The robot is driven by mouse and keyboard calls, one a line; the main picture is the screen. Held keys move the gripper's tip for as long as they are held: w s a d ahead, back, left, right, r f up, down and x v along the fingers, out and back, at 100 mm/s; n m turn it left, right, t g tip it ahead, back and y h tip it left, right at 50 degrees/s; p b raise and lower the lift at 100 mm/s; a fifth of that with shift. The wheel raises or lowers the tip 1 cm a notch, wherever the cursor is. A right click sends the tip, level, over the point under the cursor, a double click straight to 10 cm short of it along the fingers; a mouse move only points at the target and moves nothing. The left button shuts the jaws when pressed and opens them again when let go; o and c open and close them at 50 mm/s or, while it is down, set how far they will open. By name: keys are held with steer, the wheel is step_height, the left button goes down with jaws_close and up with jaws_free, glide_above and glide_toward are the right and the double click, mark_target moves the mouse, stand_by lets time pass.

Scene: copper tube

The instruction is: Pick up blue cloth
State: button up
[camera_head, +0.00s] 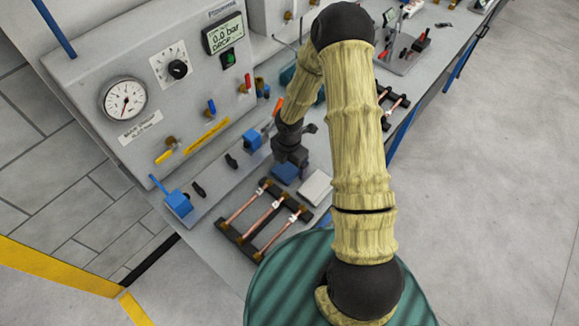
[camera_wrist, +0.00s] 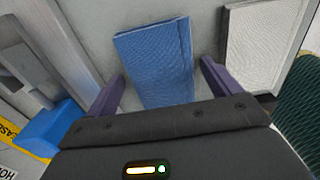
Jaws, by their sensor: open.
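The blue cloth (camera_wrist: 157,62) is a folded flat piece lying on the grey bench top. In the wrist view it lies ahead of and between the two fingers of my gripper (camera_wrist: 162,85). The fingers are apart, with bare bench showing on either side of the cloth. The near end of the cloth is hidden behind the gripper body. In the head view the blue cloth (camera_head: 285,173) shows just below my gripper (camera_head: 291,163), partly covered by it. I cannot tell how high the fingers are above the bench.
A white folded cloth (camera_wrist: 262,42) lies right of the blue one. A black rack (camera_head: 243,238) with copper tubes stands in front. A blue block vise (camera_head: 179,203) and a grey gauge panel (camera_head: 190,45) are to the left. Open floor is at right.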

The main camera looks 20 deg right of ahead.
mark_target(289, 166)
steer(key=c, duration=1.1)
steer(key=shift+o, duration=0.2)
step_height(289, 166, up, 10)
steer(key=shift+b, duration=0.3)
